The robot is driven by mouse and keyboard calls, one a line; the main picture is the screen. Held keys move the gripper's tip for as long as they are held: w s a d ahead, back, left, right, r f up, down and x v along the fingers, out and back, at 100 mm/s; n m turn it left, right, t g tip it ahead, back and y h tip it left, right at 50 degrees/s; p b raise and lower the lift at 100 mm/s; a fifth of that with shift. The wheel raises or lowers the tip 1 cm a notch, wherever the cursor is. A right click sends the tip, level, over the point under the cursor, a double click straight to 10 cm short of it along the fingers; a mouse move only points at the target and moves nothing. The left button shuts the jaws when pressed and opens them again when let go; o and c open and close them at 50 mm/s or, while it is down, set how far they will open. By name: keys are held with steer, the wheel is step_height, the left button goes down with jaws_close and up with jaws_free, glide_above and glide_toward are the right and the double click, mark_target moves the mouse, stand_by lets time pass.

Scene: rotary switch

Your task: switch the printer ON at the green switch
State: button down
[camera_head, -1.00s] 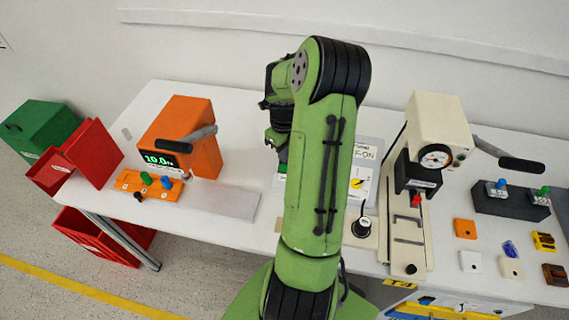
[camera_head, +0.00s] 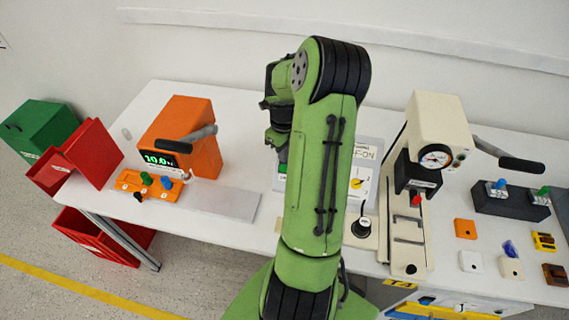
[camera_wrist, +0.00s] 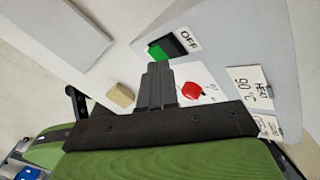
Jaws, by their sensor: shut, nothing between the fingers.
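The green switch (camera_wrist: 160,50) is a rocker in a black frame on a pale panel (camera_wrist: 215,65) in the wrist view. One side is green, the other black, with an OFF label (camera_wrist: 188,40) beside the black side. My gripper (camera_wrist: 158,68) is shut and empty, its fingertips close to the switch's near edge; I cannot tell whether they touch it. In the head view a bit of the green switch (camera_head: 283,168) shows just below my gripper (camera_head: 278,145). My arm hides much of the panel there.
A red knob (camera_wrist: 192,90) and a beige block (camera_wrist: 120,95) are near my fingers. An orange machine (camera_head: 182,135) stands left with a flat grey plate (camera_head: 225,203) in front. A cream press (camera_head: 440,120) stands right.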

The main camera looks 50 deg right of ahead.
mark_target(284, 167)
steer(key=shift+f+b, duration=1.1)
steer(key=shift+f, duration=0.25)
stand_by(0.6)
step_height(284, 167, up, 7)
steer(key=p, duration=0.5)
stand_by(0.5)
